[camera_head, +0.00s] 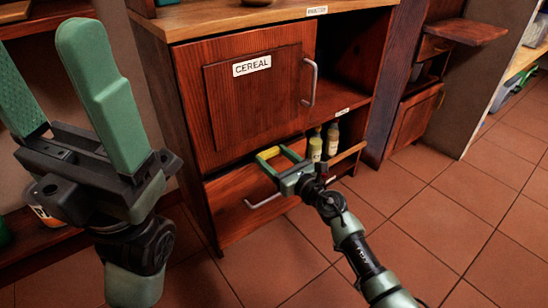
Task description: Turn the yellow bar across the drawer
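The small yellow bar (268,154) shows at the top of the wooden drawer (235,191), just under the cabinet door. My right gripper (270,155) is at the drawer front, with its green fingers apart. The bar shows between the two fingertips and seems to span the gap; whether the fingers touch it I cannot tell. The drawer has a silver handle (263,202), partly behind my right gripper. My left gripper (42,42) is raised close to the camera at the left, open and empty, well away from the drawer.
The cabinet door (245,105) above, labelled CEREAL, looks shut and has a vertical metal handle (311,82). Bottles (332,139) stand in an open compartment right of the drawer. A wooden counter (215,18) lies above. The tiled floor at the right is clear.

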